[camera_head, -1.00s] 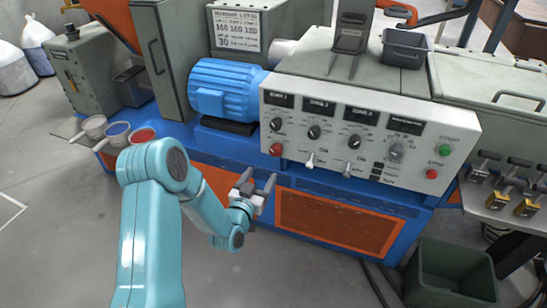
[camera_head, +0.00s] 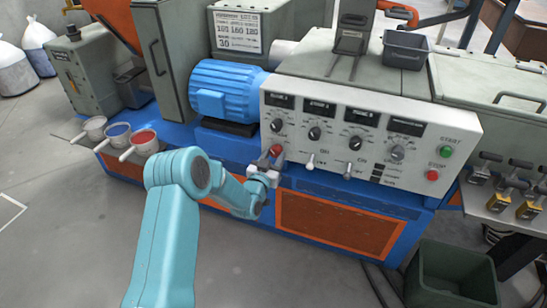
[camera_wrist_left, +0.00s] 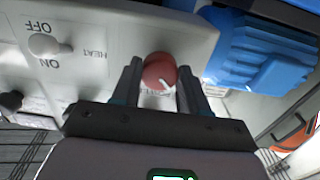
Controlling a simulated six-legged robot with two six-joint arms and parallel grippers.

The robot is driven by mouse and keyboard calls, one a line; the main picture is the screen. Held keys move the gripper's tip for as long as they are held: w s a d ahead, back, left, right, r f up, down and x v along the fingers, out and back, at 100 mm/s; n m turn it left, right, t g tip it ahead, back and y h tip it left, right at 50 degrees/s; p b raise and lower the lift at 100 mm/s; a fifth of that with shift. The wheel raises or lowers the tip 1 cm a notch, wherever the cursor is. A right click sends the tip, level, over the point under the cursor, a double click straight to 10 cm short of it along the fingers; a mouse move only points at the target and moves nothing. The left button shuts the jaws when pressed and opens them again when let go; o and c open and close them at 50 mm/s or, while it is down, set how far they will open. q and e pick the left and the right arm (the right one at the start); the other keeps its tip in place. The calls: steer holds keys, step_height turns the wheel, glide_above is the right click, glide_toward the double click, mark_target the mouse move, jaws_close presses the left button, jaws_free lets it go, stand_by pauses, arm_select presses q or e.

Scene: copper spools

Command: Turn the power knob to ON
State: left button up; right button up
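The red power knob (camera_head: 276,150) is at the lower left corner of the pale control panel (camera_head: 334,117). My left gripper (camera_head: 268,160) is at the knob, with its fingers toward the panel. In the left wrist view, which shows the panel upside down, the red knob (camera_wrist_left: 160,70) sits between the two dark fingers (camera_wrist_left: 160,82). The fingers are apart, one on each side, close to the knob; I cannot tell whether they touch it. A white mark on the knob points to the lower right there. The label by the knob is mostly hidden. My right gripper is not seen.
A toggle switch (camera_wrist_left: 48,45) labelled HEAT, with OFF and ON, is beside the knob. A blue motor (camera_head: 228,92) stands at the panel's left. More dials and a red STOP button (camera_head: 432,175) lie to the right. Free floor is in front.

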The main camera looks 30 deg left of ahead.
arm_select(q)
steer(key=c, duration=0.3)
steer(key=shift+f+m+b, duration=0.2)
steer(key=shift+m+b, duration=0.3)
steer(key=shift+b, duration=0.3)
steer(key=m+b, duration=1)
steer(key=b, duration=0.2)
steer(key=shift+a, duration=0.1)
steer(key=m+b, duration=0.2)
steer(key=m, duration=0.1)
steer(key=shift+r+m+b, duration=0.1)
steer(key=shift+m+b, duration=0.2)
steer(key=shift+m, duration=0.1)
steer(key=shift+r+m+b, duration=0.15)
steer(key=shift+m+b, duration=0.8)
steer(key=shift+m, duration=0.65)
steer(key=o, duration=1)
steer(key=shift+o, duration=0.2)
